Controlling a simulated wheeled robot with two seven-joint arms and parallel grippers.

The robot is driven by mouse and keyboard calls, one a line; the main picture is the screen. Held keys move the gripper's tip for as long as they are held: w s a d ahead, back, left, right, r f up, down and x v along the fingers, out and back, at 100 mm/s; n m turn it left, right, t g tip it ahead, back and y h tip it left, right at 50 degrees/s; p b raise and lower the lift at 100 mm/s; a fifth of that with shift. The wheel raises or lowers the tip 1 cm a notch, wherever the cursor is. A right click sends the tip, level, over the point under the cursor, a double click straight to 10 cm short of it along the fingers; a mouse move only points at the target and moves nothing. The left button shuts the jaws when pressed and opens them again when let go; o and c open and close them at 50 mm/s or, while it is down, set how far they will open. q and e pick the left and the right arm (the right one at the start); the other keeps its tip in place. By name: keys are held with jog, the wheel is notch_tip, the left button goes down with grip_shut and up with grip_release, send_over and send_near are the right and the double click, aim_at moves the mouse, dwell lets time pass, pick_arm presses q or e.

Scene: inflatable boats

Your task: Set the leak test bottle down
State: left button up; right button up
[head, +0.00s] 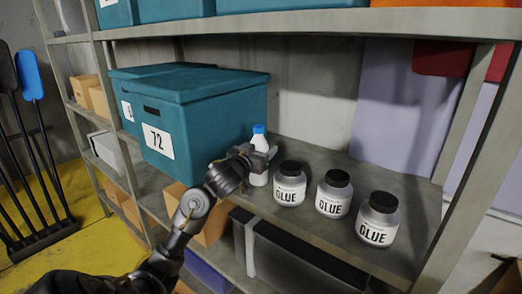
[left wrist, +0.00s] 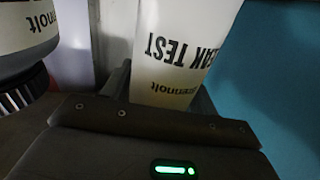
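The leak test bottle (head: 259,142) is white with a blue cap and is upright at the shelf, between the teal bin and the glue jars. My left gripper (head: 262,158) is around its middle, reaching in from the front left. In the left wrist view the bottle (left wrist: 178,55) shows its "LEAK TEST" lettering upside down. It sits between the two fingers (left wrist: 165,95), which appear to press on its sides. The bottle's base is at or very close to the shelf (head: 300,225); I cannot tell whether it touches. My right gripper is not in view.
Three glue jars with black lids stand to the right; the nearest to the bottle is this jar (head: 290,184). A teal bin marked 72 (head: 205,125) stands close on the left. An upper shelf board (head: 300,22) is overhead. Bare shelf shows behind the jars.

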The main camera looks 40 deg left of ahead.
pick_arm(q)
jog(key=shift+o, duration=1.4)
jog(key=shift+s+r, duration=0.1)
jog(key=shift+r, duration=0.1)
jog(key=shift+s+d, duration=0.1)
jog(key=shift+s, duration=0.2)
jog(key=s+d, duration=0.2)
jog(key=s, duration=0.9)
